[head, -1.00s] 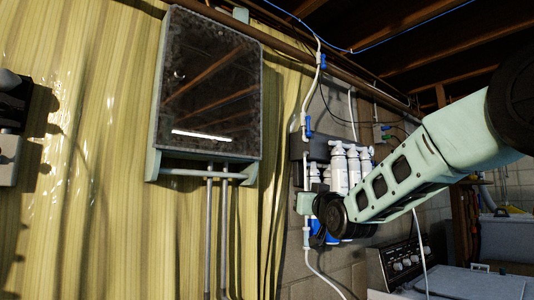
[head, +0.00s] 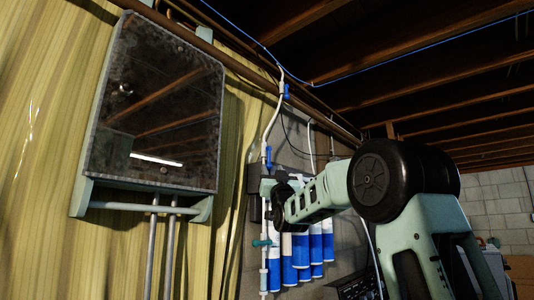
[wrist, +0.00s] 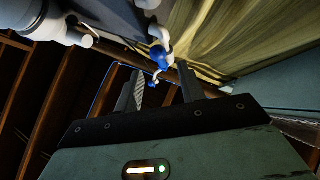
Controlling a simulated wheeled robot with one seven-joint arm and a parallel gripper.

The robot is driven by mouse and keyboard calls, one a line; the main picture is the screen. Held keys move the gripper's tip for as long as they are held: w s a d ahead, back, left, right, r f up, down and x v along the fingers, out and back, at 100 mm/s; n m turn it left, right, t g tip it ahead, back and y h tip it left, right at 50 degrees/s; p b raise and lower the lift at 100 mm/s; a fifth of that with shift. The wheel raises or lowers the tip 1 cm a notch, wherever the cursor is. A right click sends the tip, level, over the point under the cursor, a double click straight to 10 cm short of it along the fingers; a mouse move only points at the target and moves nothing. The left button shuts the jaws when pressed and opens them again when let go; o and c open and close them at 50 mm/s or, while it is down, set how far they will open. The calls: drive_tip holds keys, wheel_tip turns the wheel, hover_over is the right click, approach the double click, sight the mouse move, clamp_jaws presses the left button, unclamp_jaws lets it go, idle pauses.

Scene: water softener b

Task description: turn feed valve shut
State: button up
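A white pipe (head: 270,125) runs down the wall with a blue valve (head: 268,157) on it and another blue fitting (head: 286,90) higher up. A teal handle (head: 262,243) shows lower on the pipe. Which one is the feed valve I cannot tell. My gripper (wrist: 160,70) is open, its two fingers apart with nothing held. In the wrist view a blue fitting (wrist: 158,56) on white pipe shows beyond and between the fingertips, apparently not touched. In the head view my wrist is beside the pipe, below the upper blue valve, and the fingers are hard to make out.
Several blue-and-white filter cylinders (head: 302,262) hang right beside the pipe, behind my arm. A mirrored cabinet (head: 155,100) hangs on the yellow curtain-like wall at left, with grey pipes (head: 168,250) below it. Wooden joists (head: 400,60) run overhead.

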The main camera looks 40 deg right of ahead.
sight(269, 162)
drive_tip(key=p+x, duration=0.3)
drive_tip(key=x, duration=0.5)
drive_tip(key=shift+w+r+p, duration=0.2)
drive_tip(key=shift+r+p, duration=0.1)
clamp_jaws()
